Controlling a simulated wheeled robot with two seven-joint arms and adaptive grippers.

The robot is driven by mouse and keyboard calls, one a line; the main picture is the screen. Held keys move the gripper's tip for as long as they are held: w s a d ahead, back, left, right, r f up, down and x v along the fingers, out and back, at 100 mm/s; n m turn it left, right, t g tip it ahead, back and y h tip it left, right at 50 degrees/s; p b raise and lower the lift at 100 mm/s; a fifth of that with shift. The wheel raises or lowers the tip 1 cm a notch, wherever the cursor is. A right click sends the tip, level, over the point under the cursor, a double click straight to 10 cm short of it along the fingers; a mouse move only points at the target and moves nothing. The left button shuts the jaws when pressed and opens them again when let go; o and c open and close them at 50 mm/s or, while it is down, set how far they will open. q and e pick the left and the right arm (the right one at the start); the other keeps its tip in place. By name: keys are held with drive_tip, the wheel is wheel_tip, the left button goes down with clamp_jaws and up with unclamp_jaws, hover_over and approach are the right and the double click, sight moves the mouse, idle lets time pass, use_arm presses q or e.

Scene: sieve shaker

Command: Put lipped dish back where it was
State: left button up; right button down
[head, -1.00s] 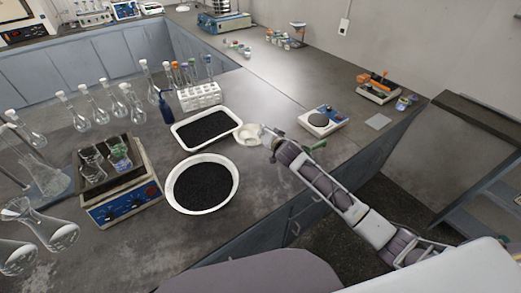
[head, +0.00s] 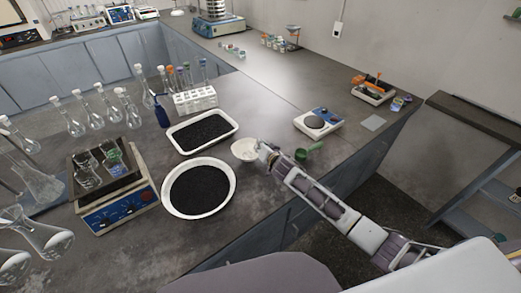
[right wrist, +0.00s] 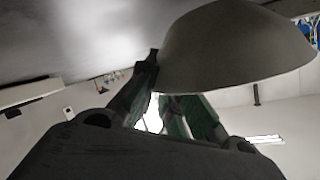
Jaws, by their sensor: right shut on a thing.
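The lipped dish (head: 243,150) is a small white bowl just right of the black-filled trays in the head view. My right gripper (head: 263,148) is shut on its right side. In the right wrist view the dish (right wrist: 235,45) fills the upper right, its outer wall and underside showing, with my right gripper's fingers (right wrist: 170,85) at its edge. The dish looks upright or slightly tilted. I cannot tell its exact height above the bench or what is inside. My left gripper is not in view.
A rectangular white tray (head: 176,148) and a round white pan (head: 166,202), both holding black grains, stand left of the dish. A balance (head: 319,121) stands behind right, and a green scoop (head: 312,150) lies right. Bare bench (head: 255,190) shows in front of the dish.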

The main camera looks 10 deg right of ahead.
drive_tip(key=shift+f, duration=0.9)
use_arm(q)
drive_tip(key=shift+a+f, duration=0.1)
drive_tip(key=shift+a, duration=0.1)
use_arm(e)
drive_tip(key=c, duration=2)
unclamp_jaws()
drive_tip(key=shift+f, duration=0.15)
drive_tip(key=shift+c, duration=0.2)
drive_tip(key=o, duration=0.4)
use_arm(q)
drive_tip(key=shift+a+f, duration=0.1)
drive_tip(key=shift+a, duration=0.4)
use_arm(e)
drive_tip(key=shift+o, duration=0.2)
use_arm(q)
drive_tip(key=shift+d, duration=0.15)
